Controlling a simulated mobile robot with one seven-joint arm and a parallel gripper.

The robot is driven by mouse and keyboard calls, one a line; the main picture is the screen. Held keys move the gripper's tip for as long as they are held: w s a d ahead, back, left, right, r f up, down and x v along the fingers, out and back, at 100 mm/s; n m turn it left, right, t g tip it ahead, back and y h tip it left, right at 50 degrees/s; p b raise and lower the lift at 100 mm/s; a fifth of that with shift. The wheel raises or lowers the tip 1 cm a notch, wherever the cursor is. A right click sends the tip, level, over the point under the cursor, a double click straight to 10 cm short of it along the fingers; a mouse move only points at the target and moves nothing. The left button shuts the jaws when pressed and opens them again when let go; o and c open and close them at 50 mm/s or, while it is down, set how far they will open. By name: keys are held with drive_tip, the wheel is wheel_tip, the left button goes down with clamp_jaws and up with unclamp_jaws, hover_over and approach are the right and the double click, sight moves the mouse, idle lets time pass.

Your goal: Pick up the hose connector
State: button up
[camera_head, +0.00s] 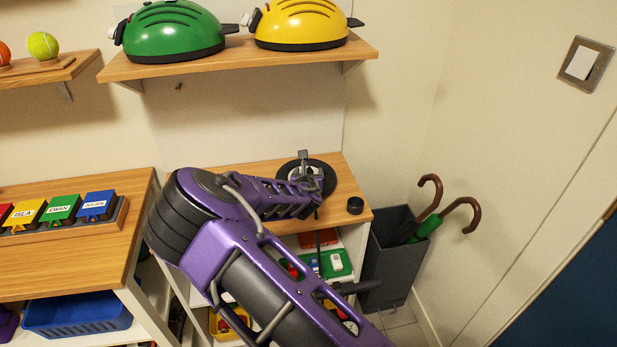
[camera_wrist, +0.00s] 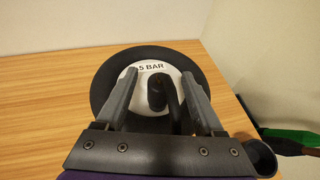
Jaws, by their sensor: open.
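The black piece I take to be the hose connector (camera_wrist: 157,92) stands over the white face of a round black base (camera_wrist: 100,92) marked "5 BAR" in the wrist view. A dark curved piece beside it looks like a hose. My gripper (camera_wrist: 158,80) is open, with one grey finger on each side of the connector. I cannot tell whether either finger touches it. In the head view my gripper (camera_head: 304,165) is over the round base (camera_head: 325,172) on the wooden shelf top, and the connector is hard to make out there.
A small black cup-like piece (camera_head: 355,205) stands on the shelf top (camera_head: 345,222), right of the base. A dark umbrella bin (camera_head: 390,265) stands to the right. A shelf above (camera_head: 210,62) holds a green (camera_head: 170,35) and a yellow rounded device (camera_head: 300,28).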

clamp_jaws()
idle(0.3)
